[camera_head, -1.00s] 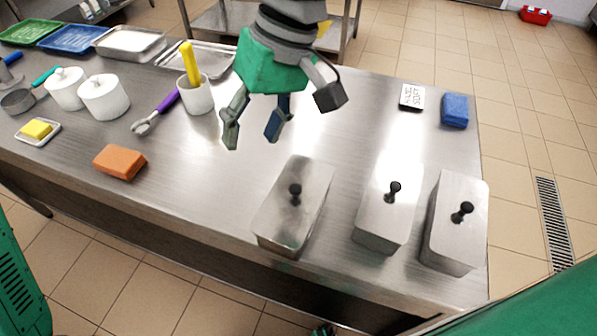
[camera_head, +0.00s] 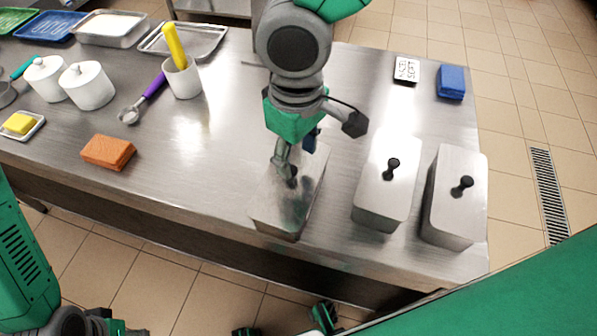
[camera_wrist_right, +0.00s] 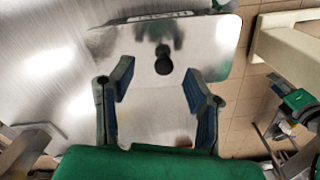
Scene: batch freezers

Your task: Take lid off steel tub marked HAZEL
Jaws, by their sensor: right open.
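Three lidded steel tubs stand at the table's front right: the left tub (camera_head: 272,212), the middle tub (camera_head: 376,215) and the right tub (camera_head: 440,228). Each flat lid has a black knob. No tub's marking is readable in the head view. My right gripper (camera_head: 297,158) is open and low over the left tub's lid, partly hiding its knob (camera_head: 291,180). In the right wrist view, the lid (camera_wrist_right: 215,45) fills the upper middle and the knob (camera_wrist_right: 163,62) lies between the open fingers (camera_wrist_right: 159,75), apart from both. A dark label shows at the lid's far edge, too small to read.
A white card with writing (camera_head: 406,70) and a blue sponge (camera_head: 451,82) lie behind the middle and right tubs. An orange sponge (camera_head: 108,152), white pots (camera_head: 87,86), a scoop (camera_head: 143,100) and trays (camera_head: 110,29) occupy the left. The table between orange sponge and left tub is clear.

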